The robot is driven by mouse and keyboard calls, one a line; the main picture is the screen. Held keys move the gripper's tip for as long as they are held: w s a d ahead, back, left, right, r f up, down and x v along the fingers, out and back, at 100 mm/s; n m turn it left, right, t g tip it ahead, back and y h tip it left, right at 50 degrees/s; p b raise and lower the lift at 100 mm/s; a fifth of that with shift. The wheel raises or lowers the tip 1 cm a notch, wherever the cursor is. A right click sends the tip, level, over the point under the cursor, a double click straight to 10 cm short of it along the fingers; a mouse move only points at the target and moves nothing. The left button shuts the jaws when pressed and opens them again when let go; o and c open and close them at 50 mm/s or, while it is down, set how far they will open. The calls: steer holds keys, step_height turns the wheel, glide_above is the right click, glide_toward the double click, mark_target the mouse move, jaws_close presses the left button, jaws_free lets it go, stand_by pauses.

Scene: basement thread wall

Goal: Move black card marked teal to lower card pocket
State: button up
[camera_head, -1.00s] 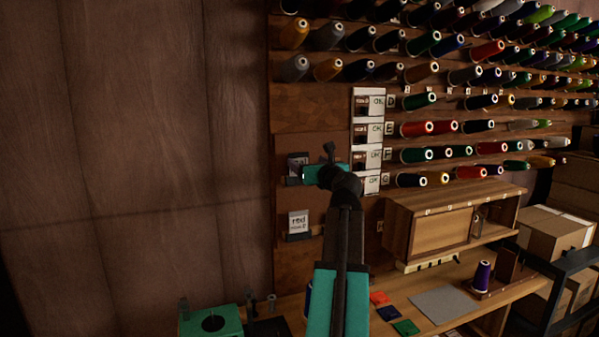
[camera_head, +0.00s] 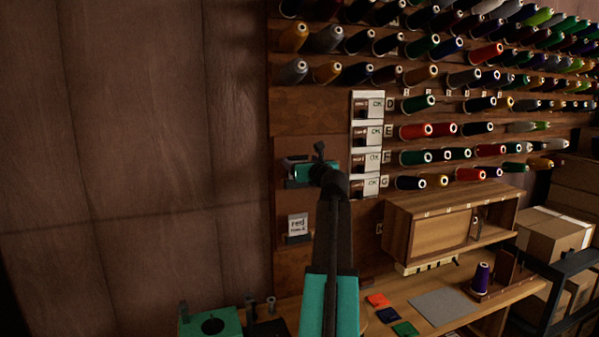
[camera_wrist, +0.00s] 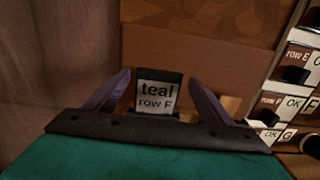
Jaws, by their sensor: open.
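The black card marked teal (camera_wrist: 156,95) stands upright in the wrist view, its white label reading "teal row F". My gripper (camera_wrist: 158,78) is open, with one finger on each side of the card and gaps between. In the head view my gripper (camera_head: 298,172) is at the upper card place on the brown panel and hides most of the card there. Below it, a card marked red (camera_head: 298,222) sits in the lower card pocket (camera_head: 298,239). The upper pocket's lower part is hidden by my gripper in the wrist view.
A column of white labels marked OK (camera_head: 375,158) stands right of the panel, beside rows of thread spools (camera_head: 430,129). A wooden cabinet (camera_head: 440,222) is lower right. The workbench (camera_head: 455,275) holds coloured squares and a grey mat (camera_head: 444,305). The plain wall at left is clear.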

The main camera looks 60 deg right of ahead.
steer(key=shift+c, duration=0.5)
steer(key=c, duration=0.6)
steer(key=shift+c, duration=0.2)
steer(key=shift+r, duration=0.1)
steer(key=shift+r+p, duration=2.4)
steer(key=shift+p, duration=0.15)
